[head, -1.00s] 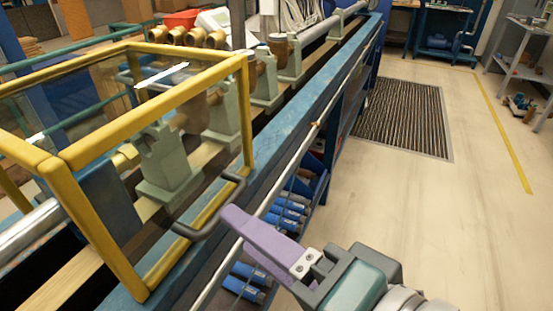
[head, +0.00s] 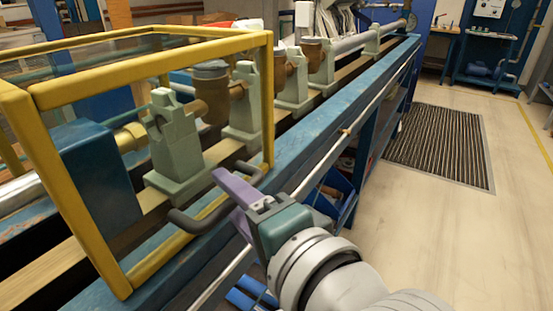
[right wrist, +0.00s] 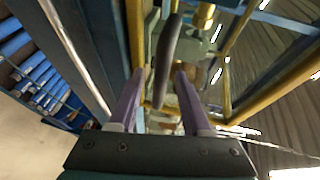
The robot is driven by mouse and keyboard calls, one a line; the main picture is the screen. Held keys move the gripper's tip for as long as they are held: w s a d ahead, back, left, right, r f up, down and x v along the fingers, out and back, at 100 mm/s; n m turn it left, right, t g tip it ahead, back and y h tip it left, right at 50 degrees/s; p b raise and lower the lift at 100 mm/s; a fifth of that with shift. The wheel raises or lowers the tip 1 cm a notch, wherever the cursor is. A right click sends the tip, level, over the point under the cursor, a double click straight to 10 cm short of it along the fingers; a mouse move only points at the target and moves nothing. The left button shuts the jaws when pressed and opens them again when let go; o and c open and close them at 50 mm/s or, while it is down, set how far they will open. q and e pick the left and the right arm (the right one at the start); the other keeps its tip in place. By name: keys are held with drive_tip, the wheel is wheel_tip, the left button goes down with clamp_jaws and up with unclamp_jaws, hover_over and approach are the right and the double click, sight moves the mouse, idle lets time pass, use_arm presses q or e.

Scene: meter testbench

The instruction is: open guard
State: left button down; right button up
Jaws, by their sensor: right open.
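The guard (head: 150,47) is a yellow-framed box with clear panels over the near part of the bench. It looks closed, with its lower bar along the blue bench edge. Its dark handle (head: 190,222) sticks out at the lower front edge. My right gripper (head: 226,196) is open at the handle, its purple fingers partly covering the handle's middle. In the right wrist view the handle (right wrist: 168,55) runs between the two open fingers (right wrist: 160,85). I see no firm contact. My left gripper is not in view.
The blue bench (head: 345,110) runs away to the back right, with a metal rail along its side. Green clamp stands and brass meters (head: 211,85) sit inside and beyond the guard. Blue cylinders lie on the shelf below. The floor to the right, with a striped mat (head: 440,145), is clear.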

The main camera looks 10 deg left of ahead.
drive_tip(key=shift+a, duration=0.1)
clamp_jaws()
idle(0.4)
idle(1.0)
